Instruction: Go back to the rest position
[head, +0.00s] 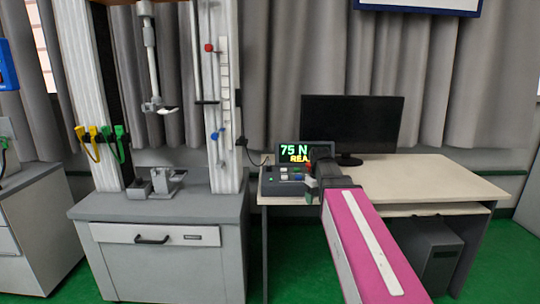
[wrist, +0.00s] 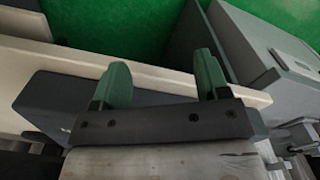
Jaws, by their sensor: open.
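My gripper (wrist: 162,78) is open in the wrist view, with its two green fingers apart and nothing between them. In the head view my pink arm reaches from the lower right to the control box on the desk, and its dark wrist covers part of that box. The fingers cannot be made out clearly there. The control box (head: 285,186) has several buttons and a screen (head: 291,153) showing "75 N" in green and "REA" in yellow, with the rest hidden. In the wrist view a dark box (wrist: 50,105) lies behind the gripper, by the pale desk edge.
The desk (head: 440,178) carries a black monitor (head: 350,122), and a dark computer case (head: 430,250) stands below. The drop tower (head: 225,100) rises on its grey cabinet (head: 165,255) at left. Colored clips (head: 93,130) hang on its left column. Green floor shows between the furniture.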

